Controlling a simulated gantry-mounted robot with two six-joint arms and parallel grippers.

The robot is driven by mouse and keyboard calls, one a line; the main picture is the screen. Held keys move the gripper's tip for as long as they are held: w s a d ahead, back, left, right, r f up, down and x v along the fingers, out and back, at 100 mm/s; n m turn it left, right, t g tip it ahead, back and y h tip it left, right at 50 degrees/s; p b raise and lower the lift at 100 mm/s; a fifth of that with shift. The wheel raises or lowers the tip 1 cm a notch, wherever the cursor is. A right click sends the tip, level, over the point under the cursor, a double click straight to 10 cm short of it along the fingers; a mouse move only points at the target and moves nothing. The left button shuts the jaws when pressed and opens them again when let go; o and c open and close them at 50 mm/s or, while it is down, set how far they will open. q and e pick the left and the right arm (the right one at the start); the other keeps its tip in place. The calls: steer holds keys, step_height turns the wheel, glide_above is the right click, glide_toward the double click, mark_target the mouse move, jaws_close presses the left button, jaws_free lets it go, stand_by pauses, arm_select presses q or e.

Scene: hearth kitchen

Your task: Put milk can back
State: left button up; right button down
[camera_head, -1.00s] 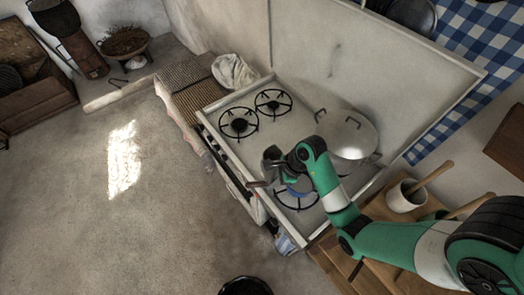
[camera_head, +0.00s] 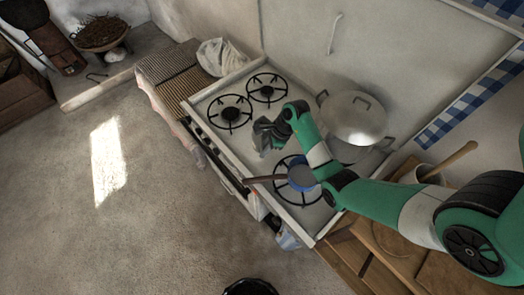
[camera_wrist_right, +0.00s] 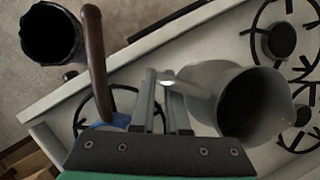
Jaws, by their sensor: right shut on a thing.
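The milk can appears to be the grey can (camera_wrist_right: 240,100) with a wide dark mouth in the right wrist view. In the head view the grey can (camera_head: 264,138) is small and partly hidden by my gripper, above the stove between the burners. My right gripper (camera_wrist_right: 165,78) is shut on its side or handle; the exact grip spot is unclear. The right gripper also shows in the head view (camera_head: 280,128). I cannot tell the can's height above the stove. My left gripper is not in view.
A blue pan (camera_head: 301,178) with a brown handle sits on the front right burner, close to my arm. A large lidded pot (camera_head: 355,118) stands behind. Two left burners (camera_head: 231,113) are bare. A white cloth (camera_head: 222,57) lies beyond the stove. A dark bucket (camera_wrist_right: 50,35) stands on the floor.

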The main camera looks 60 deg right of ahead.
steer(key=d+f+b, duration=0.1)
steer(key=w+d+f+b, duration=0.1)
steer(key=f, duration=0.1)
steer(key=w+d+f+b, duration=0.1)
steer(key=d+f, duration=0.1)
steer(key=shift+w+f, duration=0.15)
steer(key=shift+w, duration=0.05)
steer(key=shift+w+d+f, duration=0.25)
steer(key=shift+d+f, duration=0.05)
steer(key=shift+d, duration=0.1)
steer(key=shift+w+d+f+b, duration=0.1)
steer(key=shift+f+b, duration=0.3)
steer(key=shift+b, duration=0.05)
step_height(320, 180, down, 3)
steer(key=shift+r+b, duration=0.1)
steer(key=shift+b, duration=0.5)
steer(key=shift+r, duration=0.1)
steer(key=c, duration=1.4)
jaws_free()
steer(key=shift+f, duration=0.25)
steer(key=o, duration=0.5)
